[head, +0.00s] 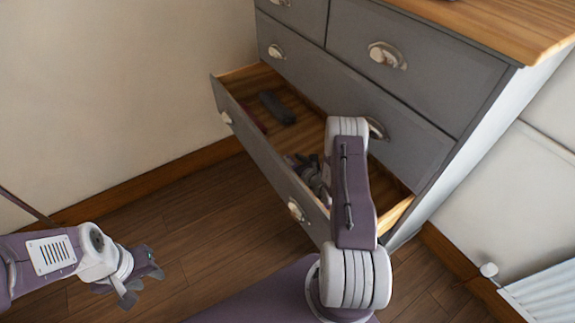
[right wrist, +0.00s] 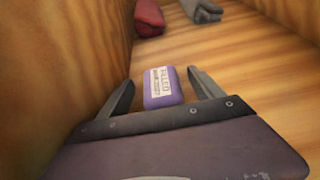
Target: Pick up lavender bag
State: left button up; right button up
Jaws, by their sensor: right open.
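The lavender bag (right wrist: 163,88), a small purple packet with a white printed label, lies on the wooden floor of the open drawer (head: 262,150). In the right wrist view it sits between the two spread fingers of my right gripper (right wrist: 160,80), with no visible grip on it. In the head view my right gripper (head: 312,178) reaches down into the drawer, and the bag cannot be made out there. My left gripper (head: 140,284) is above the floor at the lower left, its fingers apart and empty.
A dark grey item (head: 277,107) and a red item (right wrist: 149,17) lie further along the drawer. The drawer's wooden walls rise close beside my right gripper. The grey dresser (head: 400,110) stands above the drawer. The floor (head: 215,240) at the left is clear.

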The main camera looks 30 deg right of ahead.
aim_at(290, 164)
jog(key=c, duration=1.4)
notch_tip(290, 164, up, 5)
jog(key=shift+f+p, duration=0.2)
jog(key=shift+p, duration=0.5)
jog(key=s+d+r, duration=0.2)
jog(key=s, duration=0.1)
jog(key=s+d+r+p, duration=0.1)
jog(key=s+d+r, duration=0.1)
jog(key=s+d, duration=0.1)
jog(key=s+d+r, duration=0.2)
jog(key=s, duration=0.1)
jog(key=shift+d+r+p, duration=0.15)
jog(key=shift+r+p, duration=0.1)
jog(key=shift+p, duration=0.05)
